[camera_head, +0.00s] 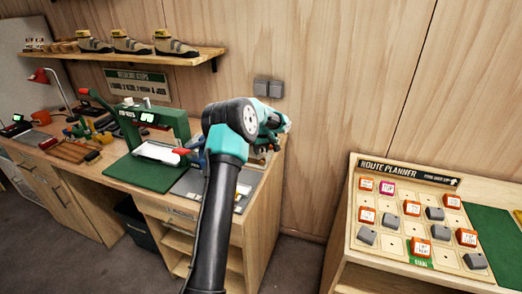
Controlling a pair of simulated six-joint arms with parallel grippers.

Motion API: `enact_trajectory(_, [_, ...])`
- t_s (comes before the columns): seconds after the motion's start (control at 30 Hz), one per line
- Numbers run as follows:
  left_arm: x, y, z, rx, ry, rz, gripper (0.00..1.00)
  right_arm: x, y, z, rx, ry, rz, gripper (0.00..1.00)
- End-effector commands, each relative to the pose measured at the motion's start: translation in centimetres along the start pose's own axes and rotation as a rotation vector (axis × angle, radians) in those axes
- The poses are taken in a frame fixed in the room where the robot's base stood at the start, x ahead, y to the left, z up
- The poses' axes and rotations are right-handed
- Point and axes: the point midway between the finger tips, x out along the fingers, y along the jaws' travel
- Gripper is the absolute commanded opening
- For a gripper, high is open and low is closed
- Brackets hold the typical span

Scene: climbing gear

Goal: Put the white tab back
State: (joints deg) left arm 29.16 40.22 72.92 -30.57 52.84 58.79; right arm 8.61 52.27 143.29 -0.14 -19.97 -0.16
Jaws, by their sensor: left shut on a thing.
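My left gripper (274,128) is at the end of my teal and black arm, in front of the wooden wall and above the right end of the workbench. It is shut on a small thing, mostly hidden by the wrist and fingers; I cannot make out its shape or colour. I see no white tab clearly on its own. The route planner board (398,251) at the right bears several orange tabs, one pink tab (388,188) and several grey tabs (435,213), with some bare squares. My left gripper is up and to the left of this board, well apart from it.
The workbench (120,183) at the left bears a green press (178,123), a red lamp (40,76) and several tools. A shelf (140,56) with shoes is above it. A green mat (495,235) lies right of the board. Floor shows between the bench and the board's cabinet.

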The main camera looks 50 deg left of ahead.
Motion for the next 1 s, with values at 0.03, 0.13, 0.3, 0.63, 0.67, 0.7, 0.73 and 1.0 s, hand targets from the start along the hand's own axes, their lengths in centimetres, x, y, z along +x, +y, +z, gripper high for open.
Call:
enact_trajectory(0.03, [0.0,0.0,0.0,0.000,0.000,0.000,0.10,0.0,0.0,0.0,0.000,0.000,0.000,0.43])
enact_trajectory(0.13, [0.1,0.0,0.0,0.000,0.000,0.000,0.10,0.0,0.0,0.0,0.000,0.000,0.000,0.43])
enact_trajectory(0.3, [0.5,0.0,0.1,0.000,0.000,0.000,0.10,0.0,0.0,0.0,0.000,0.000,0.000,0.43])
enact_trajectory(0.63, [1.2,0.0,0.2,0.000,-0.001,0.000,0.10,0.0,0.0,0.0,0.000,0.000,0.000,0.43])
enact_trajectory(0.67, [1.2,0.0,0.2,0.000,0.000,0.000,0.10,0.0,0.0,0.0,0.000,0.000,0.000,0.43])
enact_trajectory(0.7, [1.2,0.0,0.2,0.000,0.000,0.000,0.10,0.0,0.0,0.0,0.000,0.000,0.000,0.43])
enact_trajectory(0.73, [1.2,0.0,0.2,0.000,0.000,0.000,0.37,0.0,0.0,0.0,0.000,0.000,0.000,0.43])
enact_trajectory(1.0, [1.1,0.0,0.2,0.000,0.000,0.001,0.61,0.0,0.0,0.0,0.000,0.000,0.000,0.43])
